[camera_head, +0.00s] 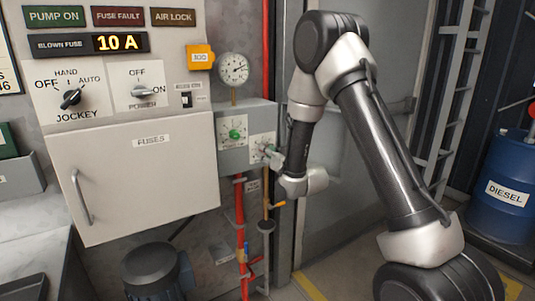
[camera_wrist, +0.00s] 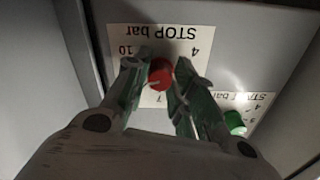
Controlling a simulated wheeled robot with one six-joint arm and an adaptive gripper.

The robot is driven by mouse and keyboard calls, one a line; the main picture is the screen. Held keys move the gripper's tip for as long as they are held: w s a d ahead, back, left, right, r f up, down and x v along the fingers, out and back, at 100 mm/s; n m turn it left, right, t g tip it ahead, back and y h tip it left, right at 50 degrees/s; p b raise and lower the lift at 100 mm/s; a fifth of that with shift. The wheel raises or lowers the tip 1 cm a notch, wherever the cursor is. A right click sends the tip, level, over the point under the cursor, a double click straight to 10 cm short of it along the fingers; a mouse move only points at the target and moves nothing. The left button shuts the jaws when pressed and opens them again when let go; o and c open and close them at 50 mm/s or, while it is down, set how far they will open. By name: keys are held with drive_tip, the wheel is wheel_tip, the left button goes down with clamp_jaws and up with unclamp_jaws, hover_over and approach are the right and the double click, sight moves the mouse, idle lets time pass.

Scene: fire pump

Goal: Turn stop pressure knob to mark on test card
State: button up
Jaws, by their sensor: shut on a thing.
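The stop pressure knob (camera_wrist: 160,74) is red and sits on a white card (camera_wrist: 180,33) marked "STOP bar", upside down in the wrist view. The numbers 4, 10 and 7 show around it. A pale pointer line on the knob points to the lower left in that view. My gripper (camera_wrist: 161,78) is shut on the knob, one finger on each side. In the head view my gripper (camera_head: 273,153) is at the right part of the grey switch box (camera_head: 224,157) and hides the knob. I cannot identify a test card for certain; a yellow tag (camera_head: 201,57) has small unclear writing.
A green knob (camera_wrist: 234,122) sits beside the stop knob and also shows in the head view (camera_head: 234,133). A gauge (camera_head: 234,68) stands above the box. The fuses cabinet (camera_head: 140,180) is left, red pipes (camera_head: 240,215) below, a diesel drum (camera_head: 508,185) far right.

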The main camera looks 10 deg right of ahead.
drive_tip(key=shift+m, duration=0.5)
drive_tip(key=o, duration=1.1)
drive_tip(key=v, duration=0.7)
drive_tip(key=shift+s, duration=0.25)
